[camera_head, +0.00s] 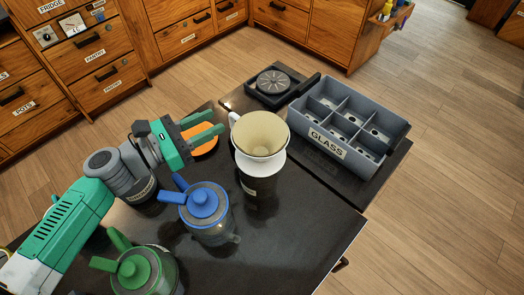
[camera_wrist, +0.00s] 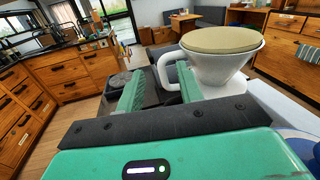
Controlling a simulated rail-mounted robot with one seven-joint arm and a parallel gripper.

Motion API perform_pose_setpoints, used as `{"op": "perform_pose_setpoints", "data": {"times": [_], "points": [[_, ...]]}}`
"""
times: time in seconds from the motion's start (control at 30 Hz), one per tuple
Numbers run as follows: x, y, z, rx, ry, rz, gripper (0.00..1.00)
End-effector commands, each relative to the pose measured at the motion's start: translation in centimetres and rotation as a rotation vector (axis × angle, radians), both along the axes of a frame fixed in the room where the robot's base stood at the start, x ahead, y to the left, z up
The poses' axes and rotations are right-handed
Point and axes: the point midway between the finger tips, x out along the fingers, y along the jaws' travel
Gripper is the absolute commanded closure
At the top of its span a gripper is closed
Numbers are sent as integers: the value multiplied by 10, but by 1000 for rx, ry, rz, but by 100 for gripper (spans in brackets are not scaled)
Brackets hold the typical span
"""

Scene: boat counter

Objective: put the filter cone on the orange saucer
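The white filter cone (camera_head: 274,160), lined with a tan paper filter (camera_head: 262,133), sits upright on a dark labelled vessel (camera_head: 262,188). In the wrist view the cone (camera_wrist: 218,70) is at the upper right, its handle (camera_wrist: 162,73) in line with the gap between my fingers. My gripper (camera_head: 219,124) is open and empty, level, with its fingertips just left of the handle. I cannot tell whether they touch it. The orange saucer (camera_head: 207,147) lies on the dark counter below my fingers, partly hidden by them.
A blue-lidded pot (camera_head: 207,205) and a green-lidded pot (camera_head: 143,271) stand in front of my gripper. A grey divided GLASS crate (camera_head: 335,150) is at the right. A black tray with a round disc (camera_head: 273,82) is behind the cone. The front-right counter (camera_head: 300,235) is clear.

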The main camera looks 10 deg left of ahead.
Motion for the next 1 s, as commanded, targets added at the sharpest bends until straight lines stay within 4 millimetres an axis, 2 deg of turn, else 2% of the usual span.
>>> {"op": "perform_pose_setpoints", "data": {"times": [0.03, 0.13, 0.37, 0.67, 0.8, 1.0], "points": [[0, 0, -18, 0, 0, 0, 63], [0, 0, -27, 0, 0, 0, 63], [3, -3, -23, -1, 1, -1, 63], [23, -22, -21, 1, 1, -1, 63], [42, -40, -14, 1, 1, -3, 63], [57, -53, -18, 0, 1, 1, 63]]}}
